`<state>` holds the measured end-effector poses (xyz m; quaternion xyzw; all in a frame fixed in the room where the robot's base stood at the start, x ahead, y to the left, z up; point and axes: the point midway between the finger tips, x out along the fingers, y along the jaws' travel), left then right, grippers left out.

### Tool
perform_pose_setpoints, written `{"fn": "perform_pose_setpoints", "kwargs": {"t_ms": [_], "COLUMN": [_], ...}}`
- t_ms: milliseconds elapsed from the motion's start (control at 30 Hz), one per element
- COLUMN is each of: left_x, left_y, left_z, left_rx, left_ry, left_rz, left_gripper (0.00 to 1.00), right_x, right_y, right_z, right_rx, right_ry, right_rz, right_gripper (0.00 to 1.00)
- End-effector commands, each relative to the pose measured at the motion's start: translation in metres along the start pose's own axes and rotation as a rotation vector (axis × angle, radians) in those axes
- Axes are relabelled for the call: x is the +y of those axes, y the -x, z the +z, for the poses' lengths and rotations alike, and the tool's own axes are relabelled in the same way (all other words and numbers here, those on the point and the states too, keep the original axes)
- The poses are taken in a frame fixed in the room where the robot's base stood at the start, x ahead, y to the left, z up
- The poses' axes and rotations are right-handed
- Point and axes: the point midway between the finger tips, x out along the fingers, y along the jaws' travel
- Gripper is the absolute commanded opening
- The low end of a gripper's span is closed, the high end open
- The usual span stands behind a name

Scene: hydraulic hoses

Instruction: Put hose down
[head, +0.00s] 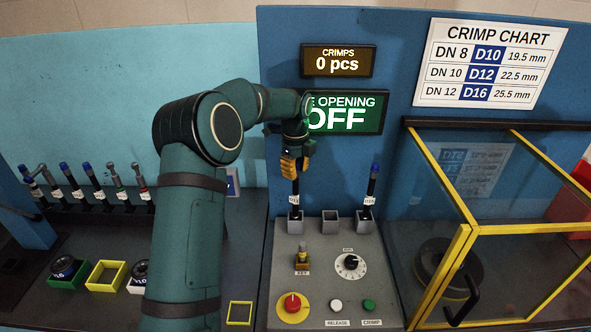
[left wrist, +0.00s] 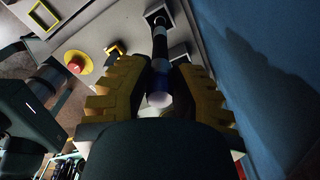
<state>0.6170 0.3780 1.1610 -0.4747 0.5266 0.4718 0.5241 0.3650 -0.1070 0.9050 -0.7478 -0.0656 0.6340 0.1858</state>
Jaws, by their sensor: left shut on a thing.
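My left gripper (head: 293,164) is shut on the upper end of a black hose (head: 296,189) with a white label. The hose hangs upright, its lower end in or just at the mouth of the left grey square holder (head: 294,226) on the console. In the left wrist view, the yellow fingers lie on both sides of the hose's blue band and pale end (left wrist: 160,98); its shaft runs to the dark holder opening. A second black hose (head: 373,182) with a blue top stands in the right holder (head: 366,226). The middle holder (head: 331,227) looks empty. My right gripper is not in view.
The grey console (head: 322,265) carries a key switch, a dial (head: 350,264), a red stop button (head: 292,305) and two small buttons. A yellow-framed clear guard (head: 466,240) stands at right. Several hoses stand in a rack at left. A blue panel is close behind the gripper.

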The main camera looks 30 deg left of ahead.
Motion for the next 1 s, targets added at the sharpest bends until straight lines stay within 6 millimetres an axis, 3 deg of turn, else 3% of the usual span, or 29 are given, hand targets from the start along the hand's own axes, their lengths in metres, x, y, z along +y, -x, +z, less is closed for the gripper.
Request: {"fn": "perform_pose_setpoints", "kwargs": {"t_ms": [233,267,333,733,867,1000], "left_x": [0.0,0.0,0.0,0.0,-0.001,-0.001], "left_y": [-0.002,-0.003,-0.003,0.003,0.02,0.049], "left_z": [0.0,0.0,0.0,0.0,0.0,0.0], "left_rx": [0.0,0.0,0.0,0.0,-0.001,-0.001], "left_ry": [0.0,0.0,0.0,0.0,0.001,0.001], "left_rz": [-0.001,0.0,0.0,0.0,-0.002,-0.003], "left_gripper": [0.0,0.26,0.49,0.49,0.49,0.49], "right_x": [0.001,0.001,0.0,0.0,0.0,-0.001], "right_y": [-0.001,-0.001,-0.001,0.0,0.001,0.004], "right_z": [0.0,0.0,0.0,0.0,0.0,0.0], "right_rx": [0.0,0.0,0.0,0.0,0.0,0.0], "right_ry": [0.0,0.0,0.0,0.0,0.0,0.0], "right_rz": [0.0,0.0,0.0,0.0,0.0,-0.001], "right_gripper": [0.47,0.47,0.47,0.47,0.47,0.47]}}
